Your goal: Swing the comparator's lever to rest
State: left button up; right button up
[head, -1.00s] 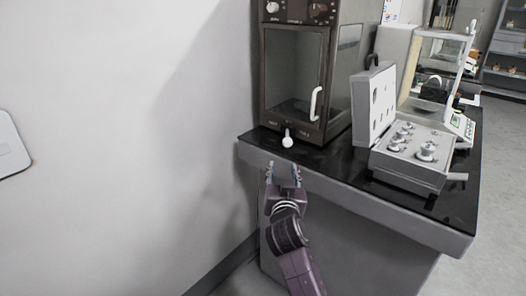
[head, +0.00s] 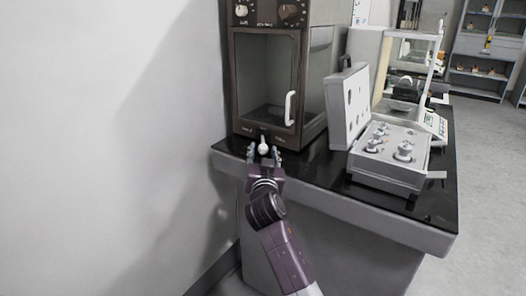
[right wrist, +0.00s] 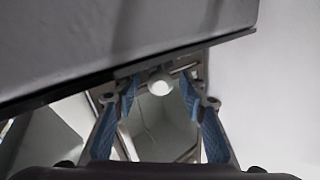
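The comparator (head: 267,75) is a tall dark cabinet with a glass front and a white door handle, standing at the table's left end. Its lever (head: 264,148) has a pale round knob and sticks out low at the cabinet's front. My right gripper (head: 264,155) is open, with one finger on each side of the knob. In the right wrist view the knob (right wrist: 160,84) shows between the blue-padded fingers (right wrist: 160,97), with a gap on both sides. My left gripper is not in view.
The black-topped table (head: 320,172) carries an open grey weight case (head: 392,172) with several metal weights, right of the cabinet. A glass-sided balance (head: 432,122) stands behind it. A bare wall (head: 110,120) is at the left. The tabletop before the cabinet is mostly clear.

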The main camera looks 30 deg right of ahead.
jog(key=shift+w+d, duration=0.35)
jog(key=shift+w, duration=0.25)
grip_shut()
